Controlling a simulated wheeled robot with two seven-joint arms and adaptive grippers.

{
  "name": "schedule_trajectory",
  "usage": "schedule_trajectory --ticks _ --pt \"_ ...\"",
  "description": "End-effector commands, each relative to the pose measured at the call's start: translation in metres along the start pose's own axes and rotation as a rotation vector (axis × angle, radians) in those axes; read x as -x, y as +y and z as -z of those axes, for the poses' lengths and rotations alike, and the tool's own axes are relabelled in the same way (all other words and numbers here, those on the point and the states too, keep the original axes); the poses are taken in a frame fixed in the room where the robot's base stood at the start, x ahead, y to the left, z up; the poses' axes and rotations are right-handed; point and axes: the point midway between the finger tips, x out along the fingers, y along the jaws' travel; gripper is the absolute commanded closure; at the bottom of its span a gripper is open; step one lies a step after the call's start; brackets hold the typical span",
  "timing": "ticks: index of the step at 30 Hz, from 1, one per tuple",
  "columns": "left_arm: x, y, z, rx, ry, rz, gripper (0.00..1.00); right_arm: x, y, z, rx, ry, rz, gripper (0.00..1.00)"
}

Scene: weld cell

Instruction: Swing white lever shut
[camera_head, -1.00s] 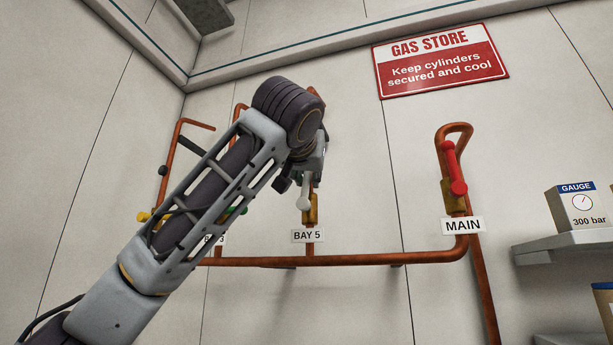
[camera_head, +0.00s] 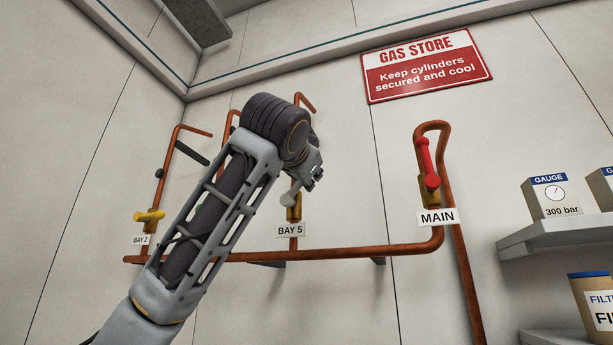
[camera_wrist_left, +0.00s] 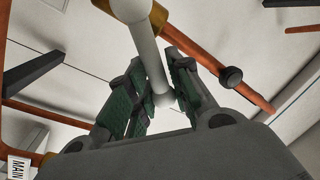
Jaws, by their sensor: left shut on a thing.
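The white lever (camera_head: 298,190) is on the BAY 5 valve (camera_head: 294,212). It slants up and right from its round hub, at an angle to the copper pipe. In the left wrist view the white lever (camera_wrist_left: 148,52) runs from the hub beside the brass valve body (camera_wrist_left: 158,15) down between the green finger pads. My left gripper (camera_wrist_left: 160,95) is shut on the lever near its free end. In the head view my left gripper (camera_head: 314,172) is partly hidden by its own wrist. My right gripper is out of view.
A red lever (camera_head: 426,162) stands upright on the MAIN pipe to the right. A yellow lever (camera_head: 149,215) is at BAY 2 on the left. My arm hides the pipes between. Shelves with a gauge box (camera_head: 551,196) are at the far right.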

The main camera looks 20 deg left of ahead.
Motion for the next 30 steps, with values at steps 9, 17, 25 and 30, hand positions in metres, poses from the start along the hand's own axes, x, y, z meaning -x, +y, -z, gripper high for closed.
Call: schedule_trajectory --ticks 9,17,25,30 --pt "0.003 0.019 -0.003 -0.236 0.047 -0.003 1.00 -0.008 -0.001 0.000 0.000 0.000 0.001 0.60" --pt "0.006 0.032 -0.009 -0.444 0.088 -0.002 1.00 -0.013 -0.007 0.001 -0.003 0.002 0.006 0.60" --pt "0.009 0.044 -0.016 -0.654 0.130 -0.002 1.00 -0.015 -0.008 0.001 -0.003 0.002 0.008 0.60" --pt "0.010 0.050 -0.021 -0.759 0.152 -0.003 1.00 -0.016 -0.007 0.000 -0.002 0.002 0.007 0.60"
